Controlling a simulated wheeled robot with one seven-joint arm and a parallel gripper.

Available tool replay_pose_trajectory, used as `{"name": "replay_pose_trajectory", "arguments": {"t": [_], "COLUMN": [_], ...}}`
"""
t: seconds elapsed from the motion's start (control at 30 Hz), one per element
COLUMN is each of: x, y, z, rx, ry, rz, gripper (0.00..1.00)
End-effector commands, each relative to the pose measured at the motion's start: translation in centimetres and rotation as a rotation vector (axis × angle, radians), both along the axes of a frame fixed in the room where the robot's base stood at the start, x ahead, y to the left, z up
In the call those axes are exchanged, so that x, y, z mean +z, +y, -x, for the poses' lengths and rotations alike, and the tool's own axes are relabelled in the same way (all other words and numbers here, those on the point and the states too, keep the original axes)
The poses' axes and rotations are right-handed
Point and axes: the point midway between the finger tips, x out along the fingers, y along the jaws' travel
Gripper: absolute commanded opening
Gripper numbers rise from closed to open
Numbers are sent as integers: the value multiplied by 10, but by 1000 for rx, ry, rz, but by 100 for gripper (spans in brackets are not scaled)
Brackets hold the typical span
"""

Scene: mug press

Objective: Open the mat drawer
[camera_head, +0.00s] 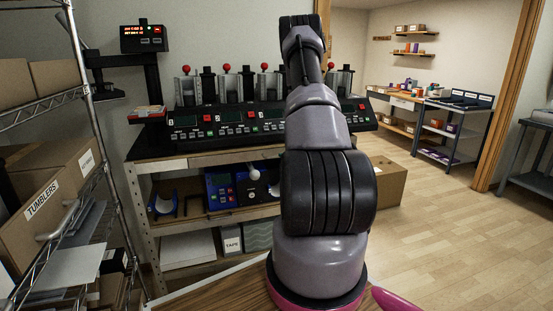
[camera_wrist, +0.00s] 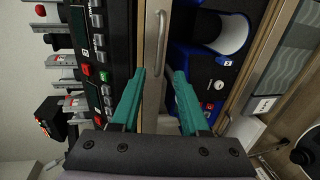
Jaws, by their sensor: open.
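The mat drawer (camera_wrist: 151,100) shows in the wrist view as a narrow pale wooden front, running up the turned picture between the black press console and the blue machine. It looks closed. Its metal bar handle (camera_wrist: 161,30) is at the top of that view. My gripper (camera_wrist: 157,73) has two teal fingers, spread apart and empty, in front of the drawer front. The handle lies beyond the fingertips, and I see no contact. In the head view my arm hides the gripper and the handle; part of the pale bench front (camera_head: 225,158) shows left of the arm.
The black press console (camera_head: 215,120) with several red-knobbed presses stands on the bench. A blue machine (camera_head: 222,190) is on the shelf below. A wire rack (camera_head: 95,130) with boxes stands close at left. A cardboard box (camera_head: 388,185) is right of the bench. Floor (camera_head: 440,225) is clear at right.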

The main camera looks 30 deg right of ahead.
Motion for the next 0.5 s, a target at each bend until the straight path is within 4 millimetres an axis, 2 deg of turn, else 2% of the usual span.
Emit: {"name": "replay_pose_trajectory", "arguments": {"t": [0.5], "x": [-17], "y": [-21], "z": [-83], "rx": [1], "ry": [-1], "rz": [-1], "gripper": [45]}}
